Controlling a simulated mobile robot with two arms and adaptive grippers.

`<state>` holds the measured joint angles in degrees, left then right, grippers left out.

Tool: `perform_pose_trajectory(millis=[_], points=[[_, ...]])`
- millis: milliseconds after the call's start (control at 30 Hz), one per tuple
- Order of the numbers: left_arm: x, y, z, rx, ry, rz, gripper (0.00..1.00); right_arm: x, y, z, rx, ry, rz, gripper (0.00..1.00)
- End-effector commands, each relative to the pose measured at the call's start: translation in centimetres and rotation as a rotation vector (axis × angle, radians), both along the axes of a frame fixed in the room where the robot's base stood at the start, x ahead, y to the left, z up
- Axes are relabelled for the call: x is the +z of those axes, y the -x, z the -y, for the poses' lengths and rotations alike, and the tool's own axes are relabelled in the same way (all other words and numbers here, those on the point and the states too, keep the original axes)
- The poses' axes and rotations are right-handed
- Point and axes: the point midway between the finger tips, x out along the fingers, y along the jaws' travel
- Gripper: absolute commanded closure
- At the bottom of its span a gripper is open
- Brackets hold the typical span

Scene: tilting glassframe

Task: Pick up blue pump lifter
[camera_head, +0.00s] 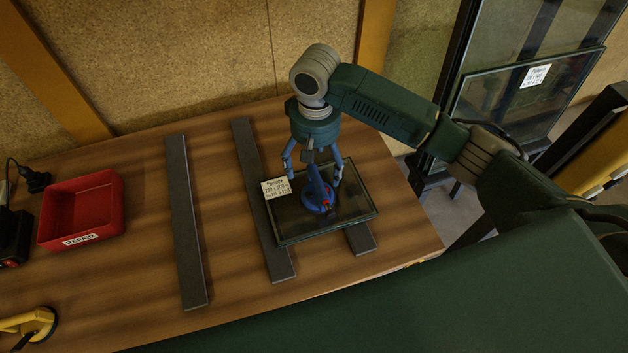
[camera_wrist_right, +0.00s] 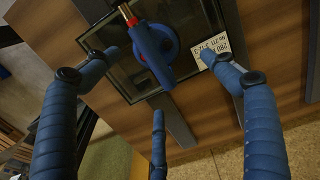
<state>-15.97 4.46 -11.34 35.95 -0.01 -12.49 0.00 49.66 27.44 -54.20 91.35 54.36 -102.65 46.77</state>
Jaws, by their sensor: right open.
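The blue pump lifter (camera_head: 318,196) stands on a dark glass pane (camera_head: 352,204) on the wooden table in the head view. It has a round blue base, a blue handle and a red part. In the right wrist view the pump lifter (camera_wrist_right: 154,48) shows near the top centre, between the spread fingers. My right gripper (camera_head: 314,172) is directly above and around it, with its blue fingers open. The same gripper (camera_wrist_right: 165,85) shows three separated fingers in the wrist view. I cannot tell whether any finger touches the lifter. My left gripper is not in view.
The pane has a white label (camera_head: 276,187) and lies across dark strips (camera_head: 250,165). Another dark strip (camera_head: 183,215) lies to the left. A red bin (camera_head: 82,208) and a yellow tool (camera_head: 30,322) are further left. Framed glass (camera_head: 530,88) stands at the right.

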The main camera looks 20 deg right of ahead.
Motion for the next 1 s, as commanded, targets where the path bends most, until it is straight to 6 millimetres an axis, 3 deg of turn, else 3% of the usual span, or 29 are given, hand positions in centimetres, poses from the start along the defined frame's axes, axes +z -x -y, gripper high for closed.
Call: perform_pose_trajectory(millis=[200, 400, 533, 733, 1000], points=[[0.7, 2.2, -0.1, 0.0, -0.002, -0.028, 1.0, -3.4, 0.1, 0.1, -0.002, 0.002, -0.004, 0.16], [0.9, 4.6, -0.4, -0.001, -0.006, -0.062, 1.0, -4.9, 0.1, 0.1, 0.001, 0.0, 0.0, 0.16], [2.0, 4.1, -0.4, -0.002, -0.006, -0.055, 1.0, -6.4, 0.3, 0.3, 0.001, 0.002, -0.003, 0.16], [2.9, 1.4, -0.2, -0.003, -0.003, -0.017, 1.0, -9.3, 0.3, 0.4, 0.003, 0.001, -0.001, 0.16], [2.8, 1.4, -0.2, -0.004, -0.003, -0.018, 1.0, -10.0, 0.2, 0.4, 0.003, 0.0, 0.002, 0.16]])
